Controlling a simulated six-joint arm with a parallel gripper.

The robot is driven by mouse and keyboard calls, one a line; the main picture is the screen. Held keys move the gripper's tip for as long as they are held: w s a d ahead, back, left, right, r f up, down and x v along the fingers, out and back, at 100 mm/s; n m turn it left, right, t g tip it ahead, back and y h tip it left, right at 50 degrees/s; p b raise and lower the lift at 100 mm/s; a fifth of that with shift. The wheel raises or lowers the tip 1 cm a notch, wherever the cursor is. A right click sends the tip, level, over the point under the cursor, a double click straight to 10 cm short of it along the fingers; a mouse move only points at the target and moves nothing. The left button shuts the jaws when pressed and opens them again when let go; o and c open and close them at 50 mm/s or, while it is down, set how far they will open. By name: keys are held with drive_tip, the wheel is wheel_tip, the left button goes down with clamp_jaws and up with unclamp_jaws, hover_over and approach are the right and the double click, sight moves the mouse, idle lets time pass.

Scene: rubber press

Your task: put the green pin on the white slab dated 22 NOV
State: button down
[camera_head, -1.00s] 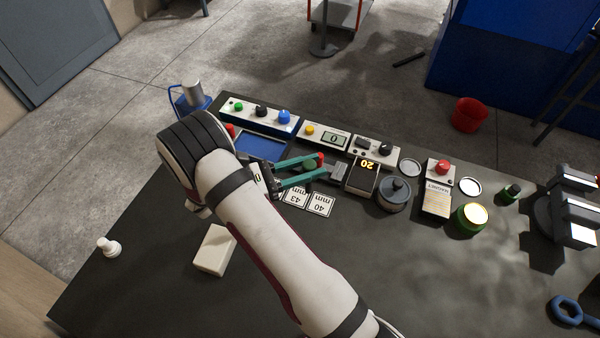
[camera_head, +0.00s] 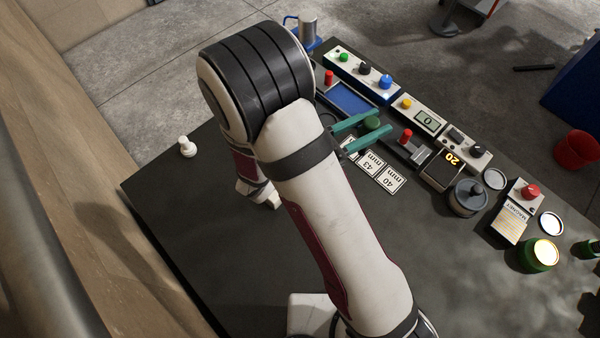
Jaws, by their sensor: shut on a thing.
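My gripper (camera_head: 376,122) has two teal fingers over the back part of the dark table, above the number cards. It is shut on the green pin (camera_head: 372,124), whose round green part shows between the fingertips. The pin's lower part is hard to make out. The white slab (camera_head: 270,201) lies flat on the table at the left, mostly hidden behind my arm. Only a corner shows, and no date can be read on it. The slab lies to the left of and nearer than the gripper.
Cards marked 43 and 40 mm (camera_head: 390,180) lie just below the gripper. A grey device with a red knob (camera_head: 405,136) stands right of the fingers. A blue tray (camera_head: 350,98) lies behind. A white peg (camera_head: 187,147) stands at the left edge. The front left table is clear.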

drive_tip(key=s+a+n+t+y, duration=0.3)
drive_tip(key=a+n+t+y, duration=0.5)
drive_tip(key=a, duration=0.9)
wheel_tip(320, 180, down, 7)
drive_tip(key=shift+a+f+m+y, duration=0.2)
drive_tip(key=shift+a+m+y, duration=0.1)
drive_tip(key=shift+y, duration=0.1)
drive_tip(key=shift+w+f, duration=0.1)
drive_tip(key=shift+f, duration=0.05)
drive_tip(key=c, duration=0.5)
unclamp_jaws()
drive_tip(key=shift+c, duration=0.2)
